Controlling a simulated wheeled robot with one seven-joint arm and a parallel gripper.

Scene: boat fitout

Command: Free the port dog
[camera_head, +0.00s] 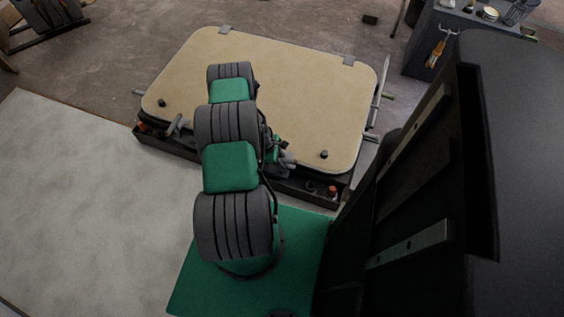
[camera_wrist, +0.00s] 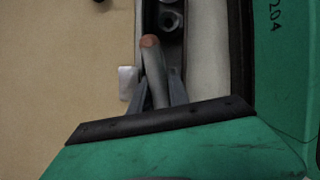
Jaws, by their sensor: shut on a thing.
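A beige hatch lid (camera_head: 300,90) lies flat on a dark frame (camera_head: 290,186), with its near edge toward me. In the wrist view my gripper (camera_wrist: 158,80) is shut on a grey dog handle (camera_wrist: 153,62) with a copper-coloured tip, beside the lid's edge. In the head view my gripper (camera_head: 281,157) is at the near edge of the hatch, right of the middle, partly hidden by my arm. Another grey dog handle (camera_head: 176,126) shows at the near edge, left of my arm. The base of the held dog is hidden by my fingers.
Black knobs (camera_head: 323,154) stand on the lid's near corners. Orange-topped parts (camera_head: 332,190) sit at the frame's near corners. Levers (camera_head: 378,95) stick out at the right side. A dark bench (camera_head: 450,40) with small items stands at the back right.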

